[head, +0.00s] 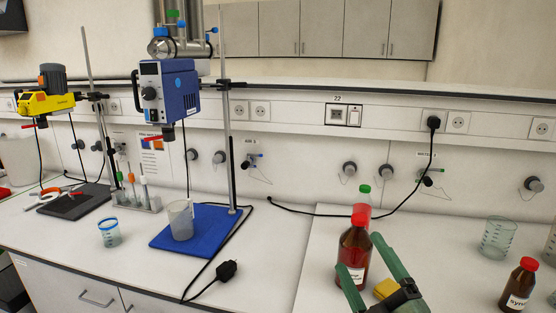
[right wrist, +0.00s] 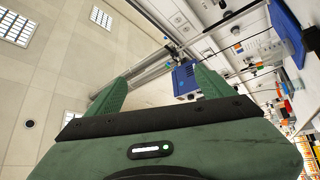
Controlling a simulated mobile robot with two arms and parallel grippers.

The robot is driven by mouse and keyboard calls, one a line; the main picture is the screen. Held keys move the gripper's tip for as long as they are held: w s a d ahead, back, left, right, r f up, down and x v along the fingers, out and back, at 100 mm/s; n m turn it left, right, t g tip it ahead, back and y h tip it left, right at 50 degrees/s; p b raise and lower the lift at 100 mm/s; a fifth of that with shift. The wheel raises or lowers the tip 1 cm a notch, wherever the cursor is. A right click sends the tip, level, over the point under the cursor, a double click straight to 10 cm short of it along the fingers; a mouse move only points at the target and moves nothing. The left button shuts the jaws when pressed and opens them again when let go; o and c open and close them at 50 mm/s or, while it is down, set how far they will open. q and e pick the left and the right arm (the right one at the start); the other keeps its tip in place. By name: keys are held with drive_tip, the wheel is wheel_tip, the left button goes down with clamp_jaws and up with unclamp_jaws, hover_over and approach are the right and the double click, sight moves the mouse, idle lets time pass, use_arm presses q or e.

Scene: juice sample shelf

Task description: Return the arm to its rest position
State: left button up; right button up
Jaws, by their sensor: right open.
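My right gripper (head: 360,256) is at the bottom of the head view, right of centre, with its green fingers pointing up and to the left. Its two fingers also show in the right wrist view (right wrist: 160,80), spread wide with nothing held between them. In the head view it overlaps the lower part of a brown bottle with a red cap (head: 354,246); I cannot tell how far apart they are. My left gripper is in neither view.
A yellow object (head: 385,288) lies beside the right gripper. A small brown bottle (head: 518,286) and a clear beaker (head: 497,238) stand at right. A blue stirrer (head: 168,92) stands over a cup (head: 181,220) on a blue base (head: 205,232). The bench centre is mostly clear.

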drive_tip(key=s+d+f+m+g+h, duration=0.3)
drive_tip(key=f+m, duration=0.1)
drive_tip(key=f, duration=0.3)
drive_tip(key=s+d+f+m+g+h, duration=0.2)
drive_tip(key=s+f+m+g+h, duration=0.15)
drive_tip(key=f, duration=0.35)
drive_tip(key=s+d+f+m+g+h, duration=0.2)
drive_tip(key=d+f+m+g, duration=0.1)
drive_tip(key=f+m, duration=0.3)
drive_tip(key=s+a+f+g+y, duration=0.1)
drive_tip(key=s+a+f+g, duration=0.1)
drive_tip(key=s+f+g, duration=0.5)
drive_tip(key=s+a+f+g+y, duration=0.1)
drive_tip(key=s+f, duration=0.4)
drive_tip(key=s, duration=0.7)
wheel_tip(320, 180, down, 26)
drive_tip(key=g, duration=0.2)
drive_tip(key=s+d+f, duration=0.2)
drive_tip(key=s+f, duration=1.4)
drive_tip(key=s, duration=0.1)
drive_tip(key=shift+s+d+f+g, duration=0.35)
drive_tip(key=shift+d+f, duration=0.05)
drive_tip(key=shift+m, duration=0.25)
